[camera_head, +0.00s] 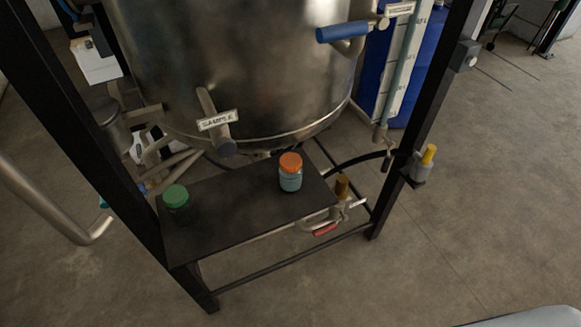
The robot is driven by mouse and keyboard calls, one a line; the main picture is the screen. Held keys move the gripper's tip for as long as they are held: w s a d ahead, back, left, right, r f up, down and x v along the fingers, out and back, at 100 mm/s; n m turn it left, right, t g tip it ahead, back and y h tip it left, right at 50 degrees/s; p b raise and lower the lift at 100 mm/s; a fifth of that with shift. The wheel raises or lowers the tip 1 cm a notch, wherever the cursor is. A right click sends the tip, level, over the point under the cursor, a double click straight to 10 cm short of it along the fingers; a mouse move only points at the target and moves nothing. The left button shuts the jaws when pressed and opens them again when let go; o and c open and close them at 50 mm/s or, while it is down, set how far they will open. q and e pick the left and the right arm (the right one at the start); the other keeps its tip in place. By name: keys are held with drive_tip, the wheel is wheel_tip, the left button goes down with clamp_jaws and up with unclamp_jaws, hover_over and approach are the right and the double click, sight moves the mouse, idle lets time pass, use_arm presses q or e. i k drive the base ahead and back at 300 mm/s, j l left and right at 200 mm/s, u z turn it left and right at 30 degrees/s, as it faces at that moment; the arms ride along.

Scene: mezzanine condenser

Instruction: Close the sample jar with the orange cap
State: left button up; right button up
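The sample jar (290,182), clear with pale blue-green contents, stands upright on the dark shelf (235,218) below the steel tank. The orange cap (291,161) sits on top of the jar's mouth. I cannot tell whether it is screwed tight. Neither of my grippers is in view.
A green-capped dark jar (175,198) stands at the shelf's left end. The steel tank (240,70) with its SAMPLE outlet (218,122) hangs over the shelf's back. Black frame posts (425,100) flank it. A red-handled valve (325,229) sits by the right front edge. The shelf's middle is clear.

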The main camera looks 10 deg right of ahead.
sight(289, 183)
drive_tip(key=i+l, duration=0.1)
drive_tip(key=l, duration=0.3)
drive_tip(key=i+l, duration=0.15)
drive_tip(key=l, duration=0.2)
drive_tip(key=i+l, duration=0.1)
drive_tip(key=l, duration=0.3)
drive_tip(key=i+l, duration=0.1)
drive_tip(key=l, duration=0.3)
drive_tip(key=i+l, duration=0.15)
drive_tip(key=l, duration=0.25)
drive_tip(key=u, duration=1.2)
